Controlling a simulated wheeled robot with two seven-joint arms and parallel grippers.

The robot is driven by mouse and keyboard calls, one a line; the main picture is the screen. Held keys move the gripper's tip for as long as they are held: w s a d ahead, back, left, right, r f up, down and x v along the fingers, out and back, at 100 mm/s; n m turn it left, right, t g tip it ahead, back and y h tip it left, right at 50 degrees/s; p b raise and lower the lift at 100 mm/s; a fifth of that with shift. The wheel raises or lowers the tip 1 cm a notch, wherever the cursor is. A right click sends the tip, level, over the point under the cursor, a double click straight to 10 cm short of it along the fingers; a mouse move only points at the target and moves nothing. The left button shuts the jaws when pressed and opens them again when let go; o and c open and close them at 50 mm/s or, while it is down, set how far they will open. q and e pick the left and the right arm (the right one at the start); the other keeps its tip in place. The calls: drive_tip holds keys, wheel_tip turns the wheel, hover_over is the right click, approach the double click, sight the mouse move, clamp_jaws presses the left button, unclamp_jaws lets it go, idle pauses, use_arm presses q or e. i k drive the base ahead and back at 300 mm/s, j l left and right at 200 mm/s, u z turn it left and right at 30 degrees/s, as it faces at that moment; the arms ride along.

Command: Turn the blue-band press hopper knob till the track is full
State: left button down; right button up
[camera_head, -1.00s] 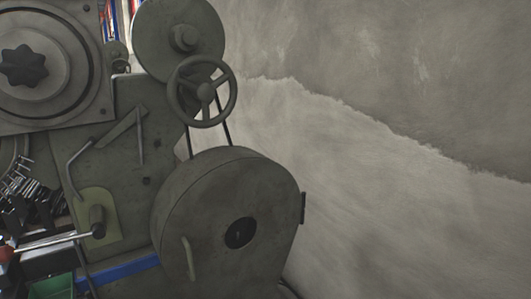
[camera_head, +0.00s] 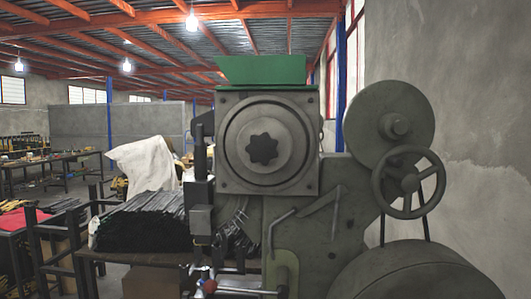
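A grey-green press (camera_head: 345,228) stands in front of me, slightly right of the middle. A square plate on its upper part carries a round disc with a dark lobed knob (camera_head: 263,149) at its centre. A green hopper (camera_head: 262,70) sits on top above the plate. I cannot make out a track or how full it is. A blue band is not visible on the press now. Neither of my grippers is in view.
A handwheel (camera_head: 408,182) and large wheels are on the press's right side, close to a grey wall (camera_head: 475,110). A table at left holds a stack of dark bars (camera_head: 145,222). Other tables (camera_head: 60,160) stand farther back left.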

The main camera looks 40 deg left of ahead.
sight(261, 148)
drive_tip(key=u, duration=1.2)
